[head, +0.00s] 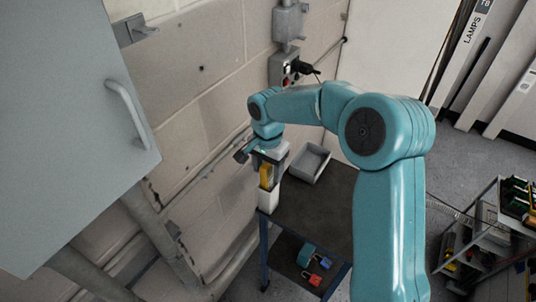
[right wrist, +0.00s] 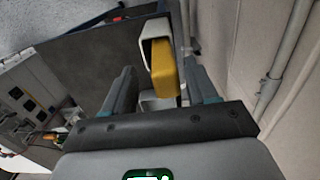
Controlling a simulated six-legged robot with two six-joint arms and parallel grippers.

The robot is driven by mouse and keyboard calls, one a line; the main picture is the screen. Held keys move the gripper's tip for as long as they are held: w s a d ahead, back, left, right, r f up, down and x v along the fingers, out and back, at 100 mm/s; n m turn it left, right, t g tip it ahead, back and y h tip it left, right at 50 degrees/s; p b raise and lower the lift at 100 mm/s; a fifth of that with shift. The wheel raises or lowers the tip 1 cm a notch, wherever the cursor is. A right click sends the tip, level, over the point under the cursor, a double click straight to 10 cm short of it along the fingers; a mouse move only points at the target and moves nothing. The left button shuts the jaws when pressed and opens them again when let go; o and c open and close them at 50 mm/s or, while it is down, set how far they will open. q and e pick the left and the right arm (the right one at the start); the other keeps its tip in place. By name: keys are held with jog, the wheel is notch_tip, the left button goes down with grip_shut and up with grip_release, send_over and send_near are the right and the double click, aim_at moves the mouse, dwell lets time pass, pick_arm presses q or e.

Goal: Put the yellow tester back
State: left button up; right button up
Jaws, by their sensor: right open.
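The yellow tester (head: 265,177) stands upright in a white holder (head: 268,201) at the wall-side corner of the dark table. My right gripper (head: 262,157) is directly above it, pointing down. In the right wrist view, the tester (right wrist: 164,70) lies between the two spread fingers of the right gripper (right wrist: 160,88), with its far end in the white holder (right wrist: 147,29). The fingers are open, with a visible gap beside the tester on the left; contact on the right is hard to judge. My left gripper is out of view.
A grey tray (head: 309,162) sits on the dark table (head: 312,207), right of the holder. Padlocks (head: 316,279) lie on the shelf below. A grey cabinet (head: 75,120) fills the left, and pipes run along the wall. A loaded cart (head: 485,235) stands at right.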

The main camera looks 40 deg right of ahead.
notch_tip(320, 180, up, 10)
jog(key=shift+f+b, duration=0.1)
jog(key=shift+b, duration=0.25)
jog(key=shift+s+r, duration=0.15)
jog(key=shift+r, duration=0.2)
jog(key=shift+f, duration=0.1)
jog(key=shift+s, duration=0.1)
